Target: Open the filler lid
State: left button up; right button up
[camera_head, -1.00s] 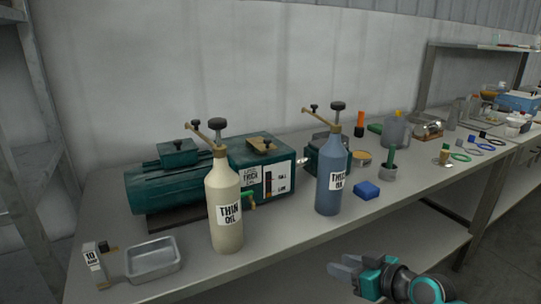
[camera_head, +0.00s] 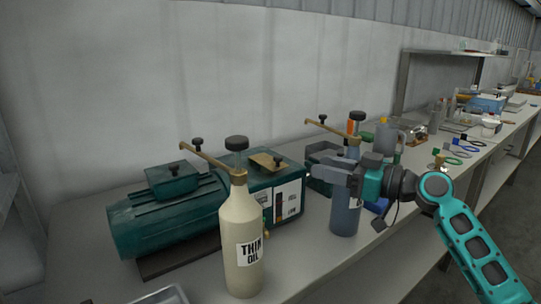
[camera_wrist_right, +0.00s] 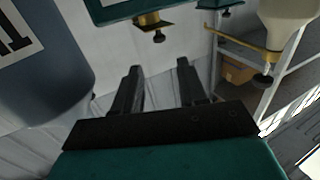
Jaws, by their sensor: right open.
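The green machine's gearbox (camera_head: 284,190) stands behind the cream bottle. On its top is a flat brass lid (camera_head: 265,161) with a small dark knob, lying closed as far as I can see. The right wrist view, upside down, shows a brass piece with a black knob (camera_wrist_right: 153,25) on a green box, beyond my fingers. My right gripper (camera_head: 313,163) is open and empty, to the right of the gearbox and in front of the blue bottle's upper part. Its two dark fingers also show in the wrist view (camera_wrist_right: 158,70). My left gripper is out of view.
A cream "THIN OIL" bottle (camera_head: 241,235) with a brass lever stands in front of the gearbox. The blue bottle (camera_head: 344,217) is partly behind my gripper, close beside it. A metal tray (camera_head: 162,296) is at the front left. Several small items stand farther right along the bench.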

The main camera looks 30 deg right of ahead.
aim_at(278, 157)
jog(key=p+x, duration=0.2)
jog(key=x, duration=1)
grip_shut()
dwell(0.4)
